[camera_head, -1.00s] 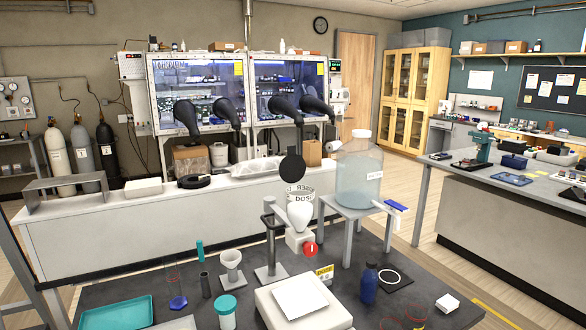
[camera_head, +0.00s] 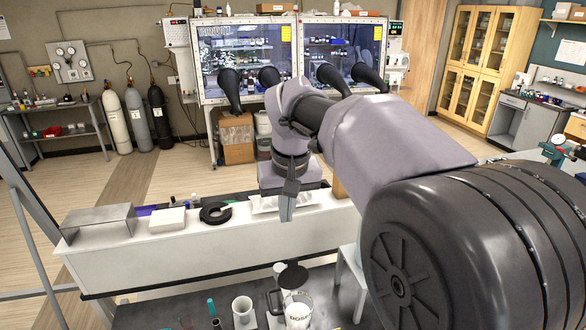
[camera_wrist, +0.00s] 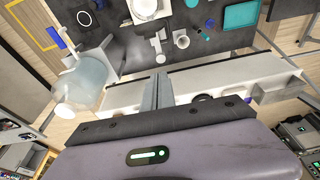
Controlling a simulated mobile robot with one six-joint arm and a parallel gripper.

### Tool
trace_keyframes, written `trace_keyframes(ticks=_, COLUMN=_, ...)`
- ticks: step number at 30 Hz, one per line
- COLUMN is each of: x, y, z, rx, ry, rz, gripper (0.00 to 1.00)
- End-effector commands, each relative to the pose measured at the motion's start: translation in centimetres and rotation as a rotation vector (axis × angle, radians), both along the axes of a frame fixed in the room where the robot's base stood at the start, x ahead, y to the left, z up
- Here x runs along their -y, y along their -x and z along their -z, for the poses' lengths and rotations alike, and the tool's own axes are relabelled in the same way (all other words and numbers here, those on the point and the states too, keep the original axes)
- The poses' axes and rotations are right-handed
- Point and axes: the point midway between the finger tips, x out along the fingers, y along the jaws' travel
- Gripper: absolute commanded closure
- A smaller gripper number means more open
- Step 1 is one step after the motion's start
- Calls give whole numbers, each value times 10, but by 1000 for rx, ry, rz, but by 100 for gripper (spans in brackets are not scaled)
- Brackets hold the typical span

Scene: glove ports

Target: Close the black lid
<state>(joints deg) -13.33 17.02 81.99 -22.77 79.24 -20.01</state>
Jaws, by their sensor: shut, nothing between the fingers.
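The black lid (camera_head: 293,276) is a dark disc standing raised at the back of the rim of the clear doser hopper (camera_head: 298,312). It is open, so the hopper mouth is uncovered. My gripper (camera_head: 286,214) points down over the white bench, above and beyond the lid in the head view and apart from it. Its fingers (camera_wrist: 156,92) are together and empty in the wrist view. I cannot make out the lid clearly in the wrist view.
A white cup-like holder (camera_head: 242,308) stands left of the hopper. A large clear bottle (camera_wrist: 82,82) stands on a stool in the wrist view. The white bench (camera_head: 170,250) holds a black ring (camera_head: 215,212). A teal tray (camera_wrist: 241,15) lies on the dark table.

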Motion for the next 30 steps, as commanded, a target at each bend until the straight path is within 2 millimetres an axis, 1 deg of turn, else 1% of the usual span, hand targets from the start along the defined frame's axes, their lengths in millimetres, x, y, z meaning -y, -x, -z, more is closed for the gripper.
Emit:
trace_keyframes(ticks=1, x=-2, y=-4, z=-5, rx=-4, ry=5, rz=-8, gripper=100)
trace_keyframes(ticks=5, x=-4, y=-8, z=11, rx=-6, ry=8, rz=-12, gripper=100)
trace_keyframes(ticks=18, x=-7, y=-28, z=102, rx=-8, ry=8, rz=-10, gripper=100)
trace_keyframes(ticks=19, x=-6, y=-21, z=97, rx=-3, ry=6, rz=-10, gripper=100)
trace_keyframes(ticks=21, x=-4, y=-9, z=95, rx=-3, ry=6, rz=-8, gripper=100)
trace_keyframes(ticks=24, x=-1, y=3, z=94, rx=-4, ry=6, rz=-9, gripper=100)
trace_keyframes(ticks=27, x=0, y=9, z=93, rx=-3, ry=7, rz=-9, gripper=100)
trace_keyframes(ticks=30, x=0, y=11, z=93, rx=-3, ry=7, rz=-9, gripper=100)
